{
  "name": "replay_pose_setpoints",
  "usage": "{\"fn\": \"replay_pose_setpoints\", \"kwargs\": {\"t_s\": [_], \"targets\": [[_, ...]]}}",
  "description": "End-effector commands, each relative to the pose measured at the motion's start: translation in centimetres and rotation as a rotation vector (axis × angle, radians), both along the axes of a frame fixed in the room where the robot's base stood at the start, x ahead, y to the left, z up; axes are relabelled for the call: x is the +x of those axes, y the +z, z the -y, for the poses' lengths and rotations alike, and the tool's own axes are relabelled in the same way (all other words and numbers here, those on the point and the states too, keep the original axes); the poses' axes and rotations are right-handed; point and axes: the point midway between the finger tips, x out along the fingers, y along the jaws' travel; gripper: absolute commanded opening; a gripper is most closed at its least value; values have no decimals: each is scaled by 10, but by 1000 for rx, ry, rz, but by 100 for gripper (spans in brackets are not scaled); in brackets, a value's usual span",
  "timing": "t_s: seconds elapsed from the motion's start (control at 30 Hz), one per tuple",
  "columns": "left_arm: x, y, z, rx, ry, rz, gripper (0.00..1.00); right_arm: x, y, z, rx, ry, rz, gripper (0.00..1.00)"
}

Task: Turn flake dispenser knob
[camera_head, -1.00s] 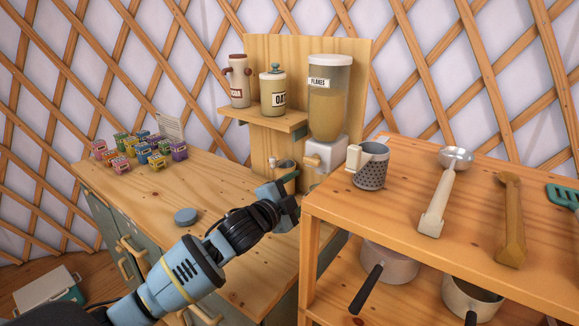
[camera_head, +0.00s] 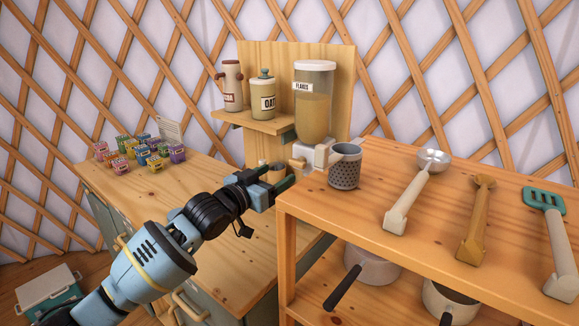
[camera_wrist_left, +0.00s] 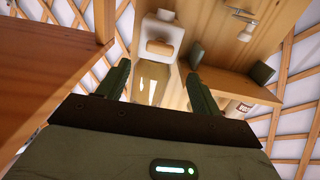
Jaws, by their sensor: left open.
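The flake dispenser (camera_head: 314,100) is a clear container of tan flakes with a white lid and a "FLAKES" label. It stands on a white base against a wooden back panel. Its tan wooden knob (camera_head: 298,163) shows on the front of the base. In the left wrist view the dispenser appears inverted, and the knob (camera_wrist_left: 160,47) lies ahead, between the lines of the fingers. My left gripper (camera_head: 277,177) is open and empty, below and in front of the knob, apart from it. Its two dark green fingers also show in the left wrist view (camera_wrist_left: 160,64). My right gripper is not in view.
A grater cup (camera_head: 345,168) stands on the right wooden table (camera_head: 350,215), close to the dispenser and gripper. A ladle (camera_head: 415,190), wooden utensil (camera_head: 477,215) and spatula (camera_head: 550,240) lie farther right. Jars stand on a shelf (camera_head: 250,122). Small colored boxes sit on the left counter (camera_head: 195,180).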

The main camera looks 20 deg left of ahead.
Motion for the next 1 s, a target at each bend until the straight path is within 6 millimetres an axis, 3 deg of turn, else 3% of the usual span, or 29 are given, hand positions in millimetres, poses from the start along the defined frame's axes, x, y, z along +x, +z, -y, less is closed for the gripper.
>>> {"fn": "replay_pose_setpoints", "kwargs": {"t_s": [0.5, 1.0], "targets": [[58, -1, 21, 1, 1, -1, 65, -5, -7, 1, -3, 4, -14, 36], [68, 0, 25, 2, 0, 2, 65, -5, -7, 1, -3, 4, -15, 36]]}}
